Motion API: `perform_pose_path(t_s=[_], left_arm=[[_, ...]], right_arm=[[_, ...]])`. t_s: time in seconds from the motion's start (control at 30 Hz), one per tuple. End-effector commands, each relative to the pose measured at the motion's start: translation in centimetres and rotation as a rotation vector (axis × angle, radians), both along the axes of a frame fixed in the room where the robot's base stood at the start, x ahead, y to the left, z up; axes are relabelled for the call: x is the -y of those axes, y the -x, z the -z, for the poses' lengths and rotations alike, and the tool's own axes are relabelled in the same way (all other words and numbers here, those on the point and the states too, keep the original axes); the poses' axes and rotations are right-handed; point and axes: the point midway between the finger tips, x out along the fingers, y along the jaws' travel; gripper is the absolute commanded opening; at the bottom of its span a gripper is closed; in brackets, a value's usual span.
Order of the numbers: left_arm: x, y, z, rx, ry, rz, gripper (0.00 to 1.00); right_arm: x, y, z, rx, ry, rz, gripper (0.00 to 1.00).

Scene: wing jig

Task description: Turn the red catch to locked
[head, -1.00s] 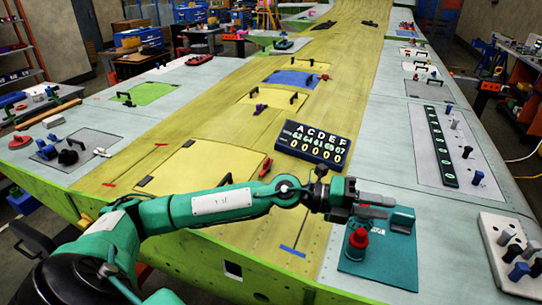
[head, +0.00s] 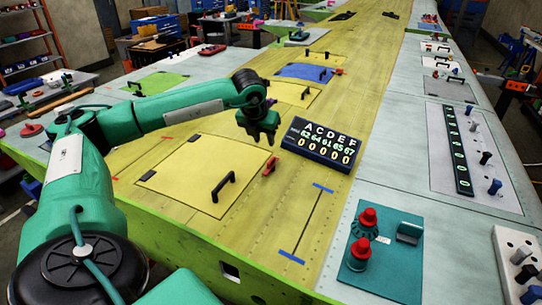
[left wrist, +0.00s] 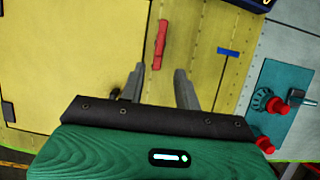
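The red catch (head: 269,166) is a small elongated piece near the right corner of the yellow hatch panel (head: 190,165). In the left wrist view the catch (left wrist: 160,43) lies roughly along the panel's edge, just beyond the fingertips. My left gripper (head: 260,140) is above the wing skin, a little up and left of the catch in the head view. In the left wrist view its two fingers (left wrist: 160,75) are apart with nothing between them. The catch is not touched as far as I can see. My right gripper is in no view.
A black handle (head: 224,187) stands on the panel. A dark number board (head: 320,146) stands right of the catch. A teal plate (head: 400,275) with red knobs is at lower right, and a blue-ended marking (head: 305,225) lies between. Bare wing skin surrounds the catch.

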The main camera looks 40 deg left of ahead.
Motion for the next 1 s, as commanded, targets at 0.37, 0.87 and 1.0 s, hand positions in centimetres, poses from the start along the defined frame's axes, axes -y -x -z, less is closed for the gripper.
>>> perform_pose_path(t_s=[0.37, 0.87, 1.0], left_arm=[[-0.8, -2.9, 7.0, -0.003, 0.002, 0.003, 0.33], [-1.2, -4.2, 10.7, 0.001, 0.003, 0.003, 0.33], [-1.2, -4.2, 10.6, 0.001, 0.003, 0.003, 0.29]], right_arm=[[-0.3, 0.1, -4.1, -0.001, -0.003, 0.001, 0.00], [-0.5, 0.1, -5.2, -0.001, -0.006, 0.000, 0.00], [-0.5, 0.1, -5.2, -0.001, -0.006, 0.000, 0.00]])
